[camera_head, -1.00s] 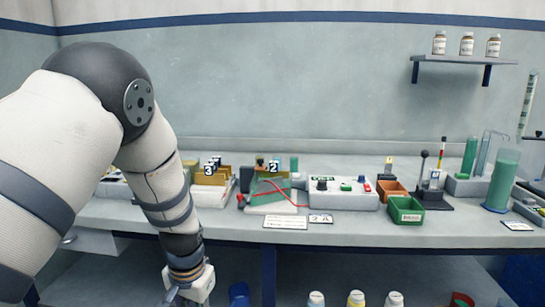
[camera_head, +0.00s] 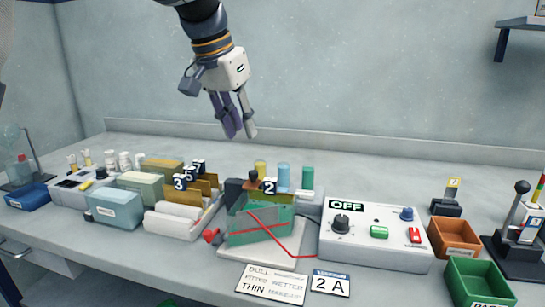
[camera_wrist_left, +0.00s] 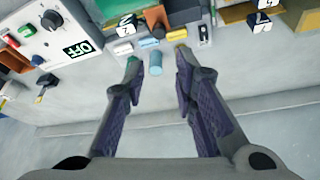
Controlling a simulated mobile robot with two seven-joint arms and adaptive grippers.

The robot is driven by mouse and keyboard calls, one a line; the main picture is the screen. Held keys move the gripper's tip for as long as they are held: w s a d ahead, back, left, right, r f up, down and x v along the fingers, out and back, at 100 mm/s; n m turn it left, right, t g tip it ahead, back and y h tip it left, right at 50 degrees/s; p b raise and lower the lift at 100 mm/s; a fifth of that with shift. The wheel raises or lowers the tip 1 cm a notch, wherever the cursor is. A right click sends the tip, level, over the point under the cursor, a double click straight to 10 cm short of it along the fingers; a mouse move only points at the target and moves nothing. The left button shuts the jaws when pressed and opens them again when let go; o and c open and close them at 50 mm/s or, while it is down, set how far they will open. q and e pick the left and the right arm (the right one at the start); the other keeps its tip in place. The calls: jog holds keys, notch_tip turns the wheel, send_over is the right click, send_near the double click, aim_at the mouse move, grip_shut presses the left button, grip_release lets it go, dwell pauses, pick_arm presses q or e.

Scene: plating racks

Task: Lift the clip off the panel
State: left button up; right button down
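The station marked 2 (camera_head: 268,187) has a green see-through tank (camera_head: 262,228) on a white base, with a brown strip at its top. My left gripper (camera_head: 240,133) hangs above and behind the station, pointing down, empty. Its fingers are spread in the left wrist view (camera_wrist_left: 157,62), apart from everything. My right gripper is not in view.
A white control box (camera_head: 375,237) reading OFF stands right of the tank. Yellow, blue and green cylinders (camera_head: 283,176) stand behind it. Racks with numbered plates (camera_head: 190,205) stand left. Orange (camera_head: 455,238) and green bins (camera_head: 478,283) are at right. The bench's back strip is clear.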

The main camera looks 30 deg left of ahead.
aim_at(253, 171)
pick_arm(q)
jog(key=x, duration=0.7)
jog(key=s+x, duration=0.1)
jog(key=x, duration=0.2)
jog(key=shift+w+f, duration=0.1)
jog(key=shift+f, duration=0.5)
grip_shut()
